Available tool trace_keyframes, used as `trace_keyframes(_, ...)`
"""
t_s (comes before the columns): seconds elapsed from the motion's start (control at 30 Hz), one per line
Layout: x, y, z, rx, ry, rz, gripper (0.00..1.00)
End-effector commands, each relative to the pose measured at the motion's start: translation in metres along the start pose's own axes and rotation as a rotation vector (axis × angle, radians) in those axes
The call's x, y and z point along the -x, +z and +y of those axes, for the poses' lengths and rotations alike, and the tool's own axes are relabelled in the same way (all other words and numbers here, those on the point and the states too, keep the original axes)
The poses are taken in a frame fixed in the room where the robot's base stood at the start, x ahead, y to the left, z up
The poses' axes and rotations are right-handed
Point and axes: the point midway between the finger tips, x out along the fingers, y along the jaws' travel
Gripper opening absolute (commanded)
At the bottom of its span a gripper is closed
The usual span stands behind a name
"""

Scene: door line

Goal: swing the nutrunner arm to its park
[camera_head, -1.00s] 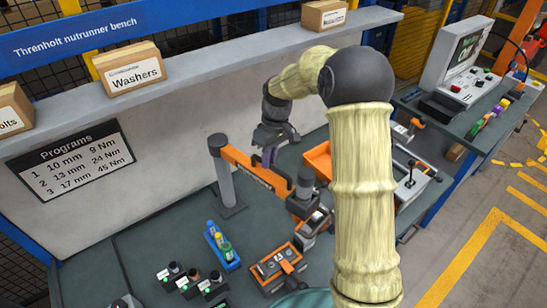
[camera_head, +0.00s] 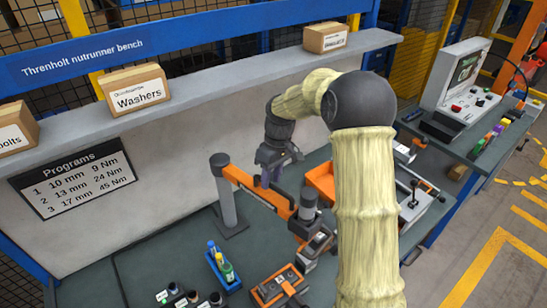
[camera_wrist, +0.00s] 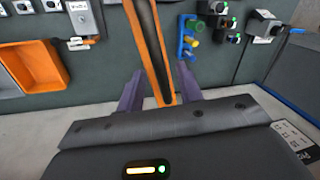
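The nutrunner arm (camera_head: 255,187) is an orange beam on a grey post (camera_head: 226,205). A dark nutrunner tool (camera_head: 310,215) hangs near its right end, partly overlapped by an orange-and-grey unit below. My gripper (camera_head: 268,178) is over the beam between post and tool. In the wrist view my gripper (camera_wrist: 160,80) is open, with its two purple fingers on either side of the orange beam (camera_wrist: 152,55). Gaps show between beam and fingers. Finger depth relative to the beam is hard to tell. I cannot identify the park in these views.
An orange bin (camera_head: 321,181) lies right of my gripper. A shelf with boxes (camera_head: 136,88) runs above the back wall.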

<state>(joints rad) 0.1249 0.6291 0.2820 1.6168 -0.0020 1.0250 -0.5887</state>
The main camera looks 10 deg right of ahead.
Motion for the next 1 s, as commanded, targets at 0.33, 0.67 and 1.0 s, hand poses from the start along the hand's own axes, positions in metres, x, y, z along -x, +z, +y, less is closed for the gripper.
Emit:
trace_keyframes(0.33, 0.052, -0.001, 0.001, 0.000, 0.004, 0.006, 0.36)
trace_keyframes(0.67, 0.115, -0.001, 0.000, 0.002, 0.003, 0.005, 0.36)
trace_keyframes(1.0, 0.163, -0.001, 0.000, 0.000, 0.002, 0.004, 0.36)
